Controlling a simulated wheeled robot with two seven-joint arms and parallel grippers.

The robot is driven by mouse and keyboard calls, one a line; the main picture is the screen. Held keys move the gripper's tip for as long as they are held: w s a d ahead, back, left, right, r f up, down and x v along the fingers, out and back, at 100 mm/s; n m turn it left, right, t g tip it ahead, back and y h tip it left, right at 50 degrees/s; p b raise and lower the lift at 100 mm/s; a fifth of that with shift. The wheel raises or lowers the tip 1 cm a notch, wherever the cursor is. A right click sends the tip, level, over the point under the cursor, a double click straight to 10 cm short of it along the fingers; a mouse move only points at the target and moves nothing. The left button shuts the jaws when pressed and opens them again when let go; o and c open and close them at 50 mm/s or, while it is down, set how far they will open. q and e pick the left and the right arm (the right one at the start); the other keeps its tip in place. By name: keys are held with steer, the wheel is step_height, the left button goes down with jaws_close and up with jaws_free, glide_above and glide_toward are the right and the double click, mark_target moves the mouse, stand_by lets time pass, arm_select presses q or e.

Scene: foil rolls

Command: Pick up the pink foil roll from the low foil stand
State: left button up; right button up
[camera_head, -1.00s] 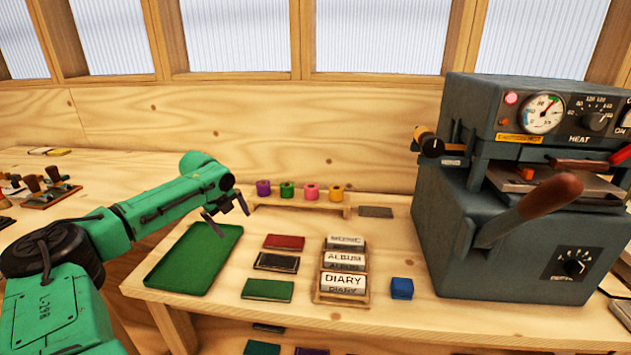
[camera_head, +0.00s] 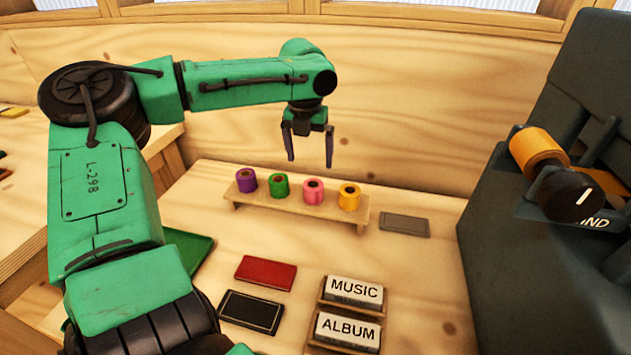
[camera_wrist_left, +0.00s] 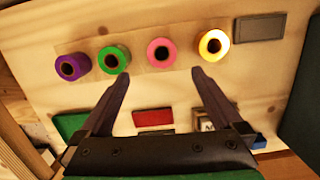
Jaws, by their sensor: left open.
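The pink foil roll (camera_head: 313,191) stands upright on the low wooden foil stand (camera_head: 290,213), between the green roll (camera_head: 279,185) and the yellow roll (camera_head: 349,196). A purple roll (camera_head: 247,180) stands at the stand's left end. My left gripper (camera_head: 310,163) is open and empty, pointing down above the stand. In the left wrist view the pink roll (camera_wrist_left: 161,51) lies ahead of the open fingers (camera_wrist_left: 159,76), apart from them. My right gripper is not in view.
A grey flat plate (camera_head: 404,224) lies right of the stand. A red pad (camera_head: 265,272), a black pad (camera_head: 250,311) and label blocks reading MUSIC (camera_head: 354,291) and ALBUM (camera_head: 346,331) lie in front. A large dark machine (camera_head: 560,270) stands at the right.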

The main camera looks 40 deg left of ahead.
mark_target(313, 184)
arm_select(q)
steer(key=f, duration=0.3)
steer(key=w+f, duration=0.1)
steer(key=f, duration=0.6)
steer(key=shift+w+a+f+b, duration=0.3)
steer(key=shift+w+b, duration=0.1)
steer(key=shift+r, duration=0.1)
steer(key=c, duration=1.5)
